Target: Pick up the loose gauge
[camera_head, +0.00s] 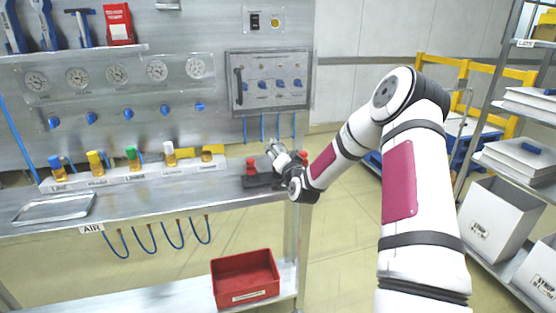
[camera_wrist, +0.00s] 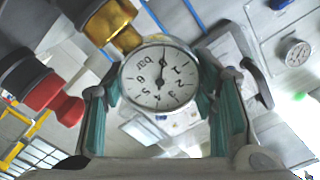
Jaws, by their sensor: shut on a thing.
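The loose gauge (camera_wrist: 158,80) is a round white dial with a silver rim, black numbers, a black needle and the word "bar". It fills the middle of the wrist view, between the teal pads of my gripper (camera_wrist: 160,95), which is shut on it. A brass fitting (camera_wrist: 125,38) meets the dial's upper left edge; I cannot tell whether it is joined to the gauge. In the head view my gripper (camera_head: 274,150) is at the right end of the bench, above a dark block. The gauge cannot be made out there.
Red knobs (camera_head: 251,165) stand close by my gripper; a red and black one (camera_wrist: 55,95) shows at the left of the wrist view. Colored fittings (camera_head: 132,157) line the bench (camera_head: 150,202) at left, with a metal tray (camera_head: 55,208). A red bin (camera_head: 245,278) sits below.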

